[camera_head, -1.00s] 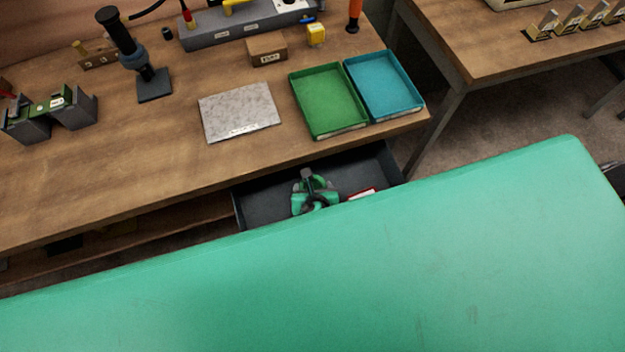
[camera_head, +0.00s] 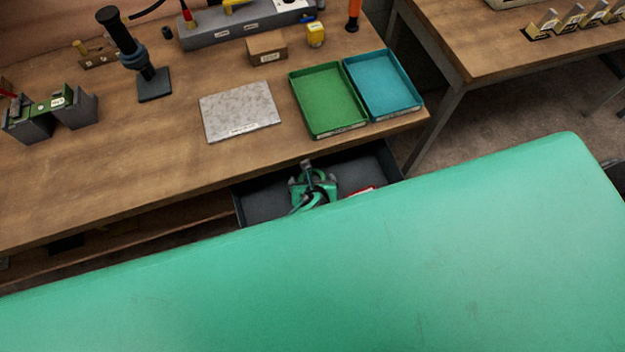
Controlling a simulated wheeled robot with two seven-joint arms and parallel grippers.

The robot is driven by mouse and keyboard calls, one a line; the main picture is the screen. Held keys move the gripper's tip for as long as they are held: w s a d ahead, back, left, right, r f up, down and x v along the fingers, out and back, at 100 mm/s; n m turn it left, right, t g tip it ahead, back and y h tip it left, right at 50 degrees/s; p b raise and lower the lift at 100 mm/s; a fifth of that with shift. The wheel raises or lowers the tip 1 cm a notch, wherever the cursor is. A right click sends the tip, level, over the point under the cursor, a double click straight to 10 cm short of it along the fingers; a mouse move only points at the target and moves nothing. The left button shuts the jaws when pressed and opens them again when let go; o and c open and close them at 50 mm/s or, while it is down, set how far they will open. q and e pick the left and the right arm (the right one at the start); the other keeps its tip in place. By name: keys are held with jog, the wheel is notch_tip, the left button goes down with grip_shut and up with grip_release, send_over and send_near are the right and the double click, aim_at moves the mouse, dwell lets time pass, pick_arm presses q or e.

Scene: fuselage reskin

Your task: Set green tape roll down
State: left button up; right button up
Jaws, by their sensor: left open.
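My left gripper (camera_head: 314,188) is in the open dark drawer (camera_head: 262,203) under the front edge of the workbench. It is green and dark grey, small in the view, and its jaws are open. Green curved shapes show at the gripper, but I cannot clearly tell the green tape roll from the gripper's own green parts. I cannot tell whether they touch the drawer floor. My right gripper is not in view.
A red and white item (camera_head: 362,191) lies in the drawer, right of the gripper. A large green surface fills the foreground and hides the drawer's front. On the bench (camera_head: 120,190) are a green tray (camera_head: 328,98), a blue tray (camera_head: 384,84) and a grey plate (camera_head: 240,110).

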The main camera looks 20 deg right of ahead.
pick_arm(q)
jog(key=shift+r, duration=0.15)
jog(key=v, duration=1.2)
